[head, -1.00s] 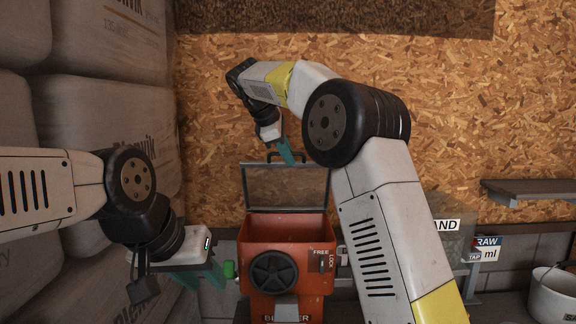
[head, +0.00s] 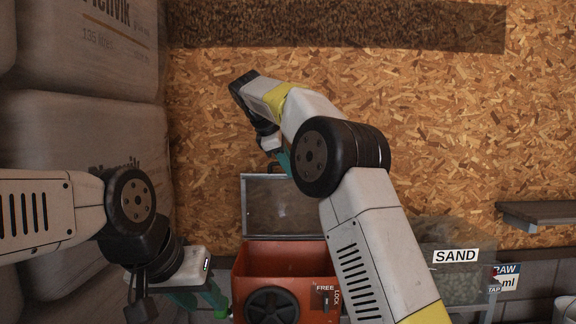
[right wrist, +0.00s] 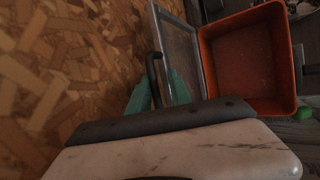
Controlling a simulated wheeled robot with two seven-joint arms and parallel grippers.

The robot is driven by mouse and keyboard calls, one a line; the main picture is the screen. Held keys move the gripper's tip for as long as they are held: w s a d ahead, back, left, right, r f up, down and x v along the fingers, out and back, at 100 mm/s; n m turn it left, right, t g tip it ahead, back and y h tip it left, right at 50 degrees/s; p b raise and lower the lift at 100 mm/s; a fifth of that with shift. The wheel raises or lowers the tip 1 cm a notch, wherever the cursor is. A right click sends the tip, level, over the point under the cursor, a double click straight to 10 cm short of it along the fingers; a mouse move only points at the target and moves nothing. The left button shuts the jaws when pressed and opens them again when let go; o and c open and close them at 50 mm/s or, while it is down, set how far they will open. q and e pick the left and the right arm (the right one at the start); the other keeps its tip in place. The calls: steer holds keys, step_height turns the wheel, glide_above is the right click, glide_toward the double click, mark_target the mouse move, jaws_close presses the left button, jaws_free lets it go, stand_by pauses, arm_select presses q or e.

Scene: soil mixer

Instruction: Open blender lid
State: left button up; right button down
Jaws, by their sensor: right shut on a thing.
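The blender (head: 317,272) is an orange-red open-topped box at the bottom middle of the head view, with a black round knob on its front. Its grey-framed lid (head: 243,207) stands raised at the back edge, and the box mouth is uncovered. My right gripper (head: 285,160) is at the lid's top edge, partly hidden by my right arm. In the right wrist view its teal fingers (right wrist: 160,92) are shut on the dark lid handle (right wrist: 152,62). My left gripper (head: 203,298) is left of the blender, its teal fingers apart, near a green knob (head: 222,314).
A FREE/LOCK latch (head: 325,300) is on the blender's front. A bin labelled SAND (head: 455,257) stands to the right, with a white bucket (head: 566,308) beyond. Stacked sacks (head: 85,140) fill the left. A chipboard wall (head: 450,130) is close behind.

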steer(key=shift+w+d+f, duration=0.1)
steer(key=shift+f, duration=0.1)
steer(key=c, duration=1.5)
jaws_free()
steer(key=shift+r, duration=0.1)
steer(key=shift+v, duration=3.85)
